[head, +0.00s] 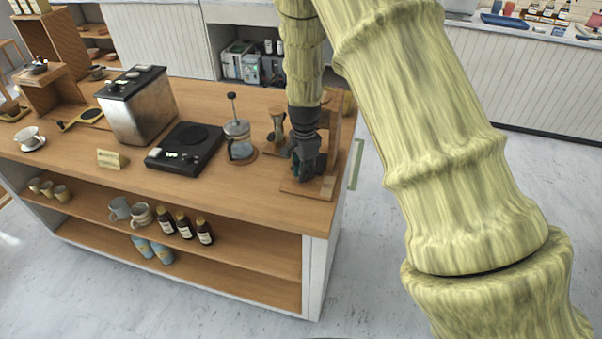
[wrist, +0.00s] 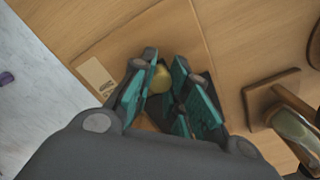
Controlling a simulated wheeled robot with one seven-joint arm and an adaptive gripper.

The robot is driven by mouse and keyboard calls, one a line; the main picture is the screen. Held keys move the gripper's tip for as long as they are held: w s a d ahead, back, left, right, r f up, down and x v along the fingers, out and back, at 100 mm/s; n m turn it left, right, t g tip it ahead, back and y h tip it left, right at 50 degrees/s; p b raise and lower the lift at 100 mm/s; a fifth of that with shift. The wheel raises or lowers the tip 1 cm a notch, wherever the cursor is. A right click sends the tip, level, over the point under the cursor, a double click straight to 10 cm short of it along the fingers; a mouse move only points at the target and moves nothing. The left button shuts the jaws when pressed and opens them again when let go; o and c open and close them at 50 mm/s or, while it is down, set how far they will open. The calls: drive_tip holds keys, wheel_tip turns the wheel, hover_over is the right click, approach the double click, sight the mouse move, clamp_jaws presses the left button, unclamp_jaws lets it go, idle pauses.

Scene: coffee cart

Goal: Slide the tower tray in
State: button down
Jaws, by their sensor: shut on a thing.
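The tower tray (head: 296,188) is a flat wooden board low at the right end of the cart. It sticks out from a small wooden tower (head: 335,125). In the wrist view the tray (wrist: 122,50) bears a pale label (wrist: 97,76) and a round brass-coloured knob (wrist: 161,78). My gripper (head: 308,172) is over the tray, pointing down. In the wrist view its fingers (wrist: 163,90) are on both sides of the knob and closed on it. My gripper hides much of the tray and tower, so how far the tray sticks out is unclear.
A pour-over stand (head: 277,125) and a French press (head: 238,140) stand just left of my gripper. A black scale (head: 186,148) and a steel machine (head: 138,105) are further left. The cart's right edge is close to the tray.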

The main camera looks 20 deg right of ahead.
drive_tip(key=c, duration=1.3)
unclamp_jaws()
drive_tip(key=shift+d, duration=0.1)
drive_tip(key=shift+c, duration=0.2)
drive_tip(key=shift+r, duration=0.5)
wheel_tip(320, 180, up, 11)
